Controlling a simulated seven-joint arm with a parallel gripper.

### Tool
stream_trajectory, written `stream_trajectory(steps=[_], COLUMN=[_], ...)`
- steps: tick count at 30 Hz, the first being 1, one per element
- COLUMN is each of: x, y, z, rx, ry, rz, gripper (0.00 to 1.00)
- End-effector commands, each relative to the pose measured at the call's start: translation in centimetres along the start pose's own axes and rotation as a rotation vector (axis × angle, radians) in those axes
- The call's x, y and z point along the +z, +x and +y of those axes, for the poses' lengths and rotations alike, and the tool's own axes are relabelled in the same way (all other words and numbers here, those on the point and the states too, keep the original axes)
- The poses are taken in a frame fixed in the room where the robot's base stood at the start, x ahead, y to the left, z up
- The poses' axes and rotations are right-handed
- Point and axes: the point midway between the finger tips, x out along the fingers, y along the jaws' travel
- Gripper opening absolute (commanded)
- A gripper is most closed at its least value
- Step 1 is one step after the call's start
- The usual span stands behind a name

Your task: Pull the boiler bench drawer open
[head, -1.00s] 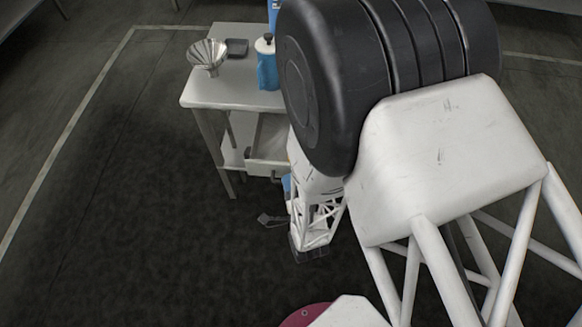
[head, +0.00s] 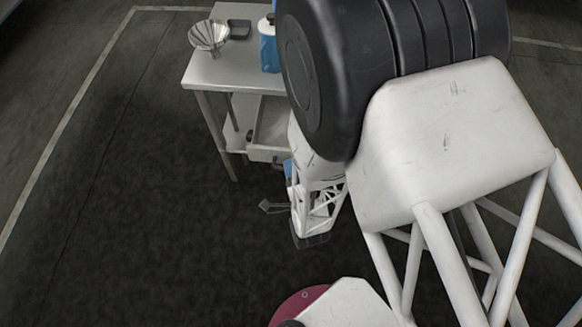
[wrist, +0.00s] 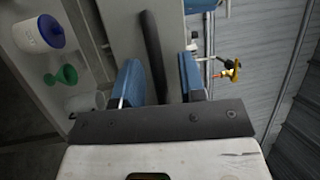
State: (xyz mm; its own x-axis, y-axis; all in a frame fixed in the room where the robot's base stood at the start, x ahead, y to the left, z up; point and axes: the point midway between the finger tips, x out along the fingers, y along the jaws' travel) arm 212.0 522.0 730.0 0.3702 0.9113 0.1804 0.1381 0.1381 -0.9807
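The boiler bench (head: 200,74) is a light grey table at upper centre in the head view. Its drawer (head: 262,154) stands partly out, with some of the inside showing; my arm covers its right part. In the wrist view the dark bar handle (wrist: 152,50) runs between the two blue finger pads of my gripper (wrist: 162,80). The pads are apart, with a gap showing on the handle's right side. The handle lies nearer the left pad; I cannot tell if they touch. In the head view the fingers are mostly hidden by my arm.
A metal funnel (head: 209,36), a dark tray (head: 239,28) and a blue bottle (head: 268,50) stand on the bench top. The wrist view shows a blue-lidded jar (wrist: 38,34), a green funnel (wrist: 66,75) and a yellow valve (wrist: 232,70). Floor left of the bench is clear.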

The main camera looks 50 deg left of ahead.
Motion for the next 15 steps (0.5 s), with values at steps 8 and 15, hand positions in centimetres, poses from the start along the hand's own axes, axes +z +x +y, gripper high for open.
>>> stream_trajectory(steps=[8, 15], x=[0.0, 0.0], y=[-1.7, -4.8], z=[0.1, 0.0], rx=[0.002, 0.002], ry=[0.000, 0.000], rz=[0.000, -0.001], gripper=[0.37, 0.37])
